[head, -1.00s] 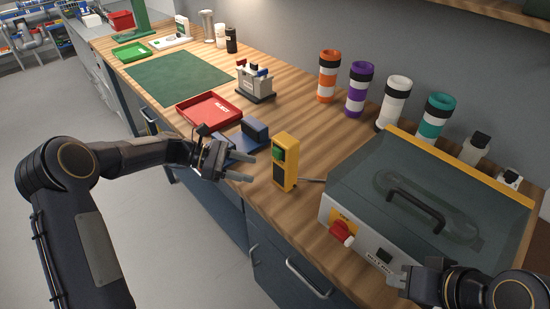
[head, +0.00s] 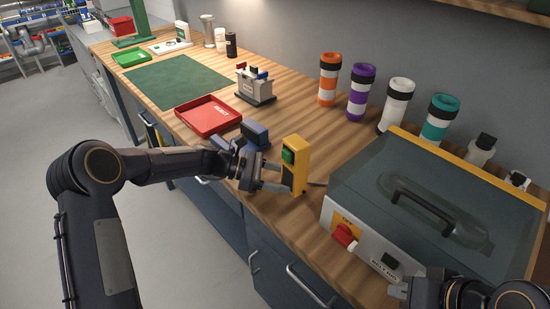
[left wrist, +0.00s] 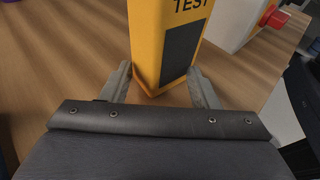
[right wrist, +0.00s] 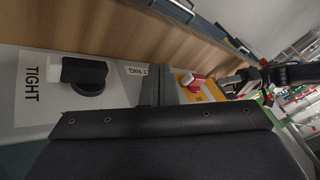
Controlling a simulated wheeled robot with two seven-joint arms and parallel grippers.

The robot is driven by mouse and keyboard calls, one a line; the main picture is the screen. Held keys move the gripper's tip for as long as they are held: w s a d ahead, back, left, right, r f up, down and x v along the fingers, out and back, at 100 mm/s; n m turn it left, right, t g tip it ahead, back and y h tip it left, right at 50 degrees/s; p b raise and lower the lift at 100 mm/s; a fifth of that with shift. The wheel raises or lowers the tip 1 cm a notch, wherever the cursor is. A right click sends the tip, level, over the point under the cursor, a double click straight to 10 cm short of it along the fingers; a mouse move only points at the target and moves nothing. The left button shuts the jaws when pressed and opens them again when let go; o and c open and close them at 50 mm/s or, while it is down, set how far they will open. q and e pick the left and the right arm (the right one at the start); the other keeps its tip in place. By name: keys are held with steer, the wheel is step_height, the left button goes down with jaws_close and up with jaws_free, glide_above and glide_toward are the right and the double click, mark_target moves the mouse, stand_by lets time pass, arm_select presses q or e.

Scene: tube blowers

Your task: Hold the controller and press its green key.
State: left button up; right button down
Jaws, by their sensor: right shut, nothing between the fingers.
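The controller (head: 299,172) is a yellow upright box with a green key (head: 288,156) on its upper face, standing on the wooden bench. In the left wrist view the controller (left wrist: 164,22) shows the word TEST and a dark panel; its green key is out of frame. My left gripper (head: 275,178) is open low at the controller, with a finger on either side of its base. In the left wrist view a thin gap seems to show beside the fingers (left wrist: 162,88). My right gripper (right wrist: 163,88) is shut and empty, in front of the grey machine.
The grey machine (head: 365,185) with a dark lid and red switch (head: 344,236) stands right of the controller. A blue block (head: 256,134) and a red tray (head: 208,116) lie behind my left gripper. Several banded tubes (head: 360,95) line the wall.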

arm_select(q)
steer(key=shift+d, duration=0.15)
jaws_close()
stand_by(0.4)
steer(key=c, duration=1.1)
jaws_free()
steer(key=shift+c, duration=0.2)
steer(key=o, duration=1.5)
steer(key=shift+o, duration=0.2)
